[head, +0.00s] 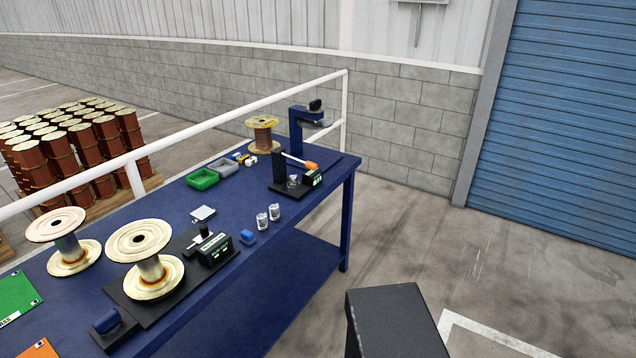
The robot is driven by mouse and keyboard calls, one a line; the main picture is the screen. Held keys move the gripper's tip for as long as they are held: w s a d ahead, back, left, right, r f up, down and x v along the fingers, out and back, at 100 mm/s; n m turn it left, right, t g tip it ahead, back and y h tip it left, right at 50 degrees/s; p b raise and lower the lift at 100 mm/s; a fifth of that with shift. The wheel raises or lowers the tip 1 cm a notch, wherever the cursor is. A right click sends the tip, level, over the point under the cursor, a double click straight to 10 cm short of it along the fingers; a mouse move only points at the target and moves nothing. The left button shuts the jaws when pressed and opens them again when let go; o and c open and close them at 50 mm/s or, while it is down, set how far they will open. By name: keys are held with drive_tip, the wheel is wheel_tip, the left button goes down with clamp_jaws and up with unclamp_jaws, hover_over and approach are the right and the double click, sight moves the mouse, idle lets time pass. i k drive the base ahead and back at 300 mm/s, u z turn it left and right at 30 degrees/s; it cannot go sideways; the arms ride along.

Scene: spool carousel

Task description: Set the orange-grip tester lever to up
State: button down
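The tester (279,168) stands near the far right end of the blue workbench, with a dark upright post on a dark base. Its lever (296,160) is a pale rod that runs from the post to the right and slopes slightly down in the picture. The orange grip (311,166) is at the rod's right end, above a small dark box with a lit display (313,177). A small metallic part sits on the base below the rod. My gripper is not in view, and nothing touches the lever.
The blue workbench (175,213) holds white cups (262,220), a green bin (202,179), a grey bin (224,168), large spools (140,240) and a blue stand (309,130). A white rail (235,109) runs behind it.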

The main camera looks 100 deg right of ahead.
sight(311, 166)
drive_tip(key=z, duration=0.05)
drive_tip(key=k, duration=2.2)
drive_tip(key=z, duration=3.1)
drive_tip(key=i, duration=0.2)
drive_tip(key=u, duration=0.9)
